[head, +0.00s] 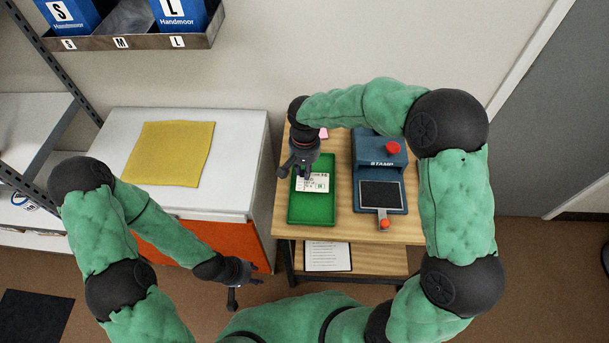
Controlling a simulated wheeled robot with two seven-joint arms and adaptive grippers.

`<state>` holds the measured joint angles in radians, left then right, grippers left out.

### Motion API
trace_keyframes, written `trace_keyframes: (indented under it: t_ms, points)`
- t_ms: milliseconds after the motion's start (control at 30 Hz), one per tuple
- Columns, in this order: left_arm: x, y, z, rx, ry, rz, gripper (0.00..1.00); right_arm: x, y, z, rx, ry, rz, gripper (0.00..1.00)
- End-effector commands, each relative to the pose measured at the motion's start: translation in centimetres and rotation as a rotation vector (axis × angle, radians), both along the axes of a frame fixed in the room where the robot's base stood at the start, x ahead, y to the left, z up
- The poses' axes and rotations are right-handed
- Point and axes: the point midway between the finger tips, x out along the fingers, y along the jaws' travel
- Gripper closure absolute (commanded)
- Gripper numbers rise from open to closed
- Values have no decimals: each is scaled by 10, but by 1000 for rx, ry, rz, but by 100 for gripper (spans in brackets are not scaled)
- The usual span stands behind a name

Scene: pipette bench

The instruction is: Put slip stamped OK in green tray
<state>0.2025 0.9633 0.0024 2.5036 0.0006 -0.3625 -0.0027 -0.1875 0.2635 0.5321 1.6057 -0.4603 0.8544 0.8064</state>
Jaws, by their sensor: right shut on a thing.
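A white printed slip (316,183) with dark print and a small boxed mark at its right end shows over the green tray (312,217). The print is too small to read. My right gripper (300,172) reaches in over the back left of the tray and is shut on the slip at its upper left edge. I cannot tell whether the slip touches the tray floor. My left gripper (242,288) hangs empty and open, low in front of the white cabinet, away from the tray.
A blue stamp device (381,150) with a red knob and dark pad stands right of the tray on the wooden table (343,222). A small pink item (323,133) lies behind the tray. A yellow cloth (170,152) covers part of the white cabinet top (235,140). A printed sheet (328,256) lies on the lower shelf.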

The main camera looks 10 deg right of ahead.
Motion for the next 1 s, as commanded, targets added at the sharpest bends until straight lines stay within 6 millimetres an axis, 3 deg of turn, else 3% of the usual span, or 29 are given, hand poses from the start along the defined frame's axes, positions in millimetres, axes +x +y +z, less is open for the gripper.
trace_keyframes:
  t_ms: [33, 167, 567, 600, 667, 1000]
  points:
    - [0, 0, -8, 0, 0, 0, 60, -1, 0, -13, -1, 3, 0, 100]
    - [0, 0, -17, 0, 0, 0, 60, -2, 0, -29, -1, 2, 0, 100]
    - [0, 0, -18, 0, 0, 0, 60, -2, 0, -31, -1, 1, 0, 100]
    - [0, 0, -17, 0, 0, 0, 60, -1, 0, -31, -1, 1, 0, 73]
    - [0, 0, -17, 0, 0, 0, 60, -2, 0, -30, -1, 1, 0, 58]
    - [0, 0, -16, 0, 0, 0, 60, -2, 0, -29, -1, 1, 0, 58]
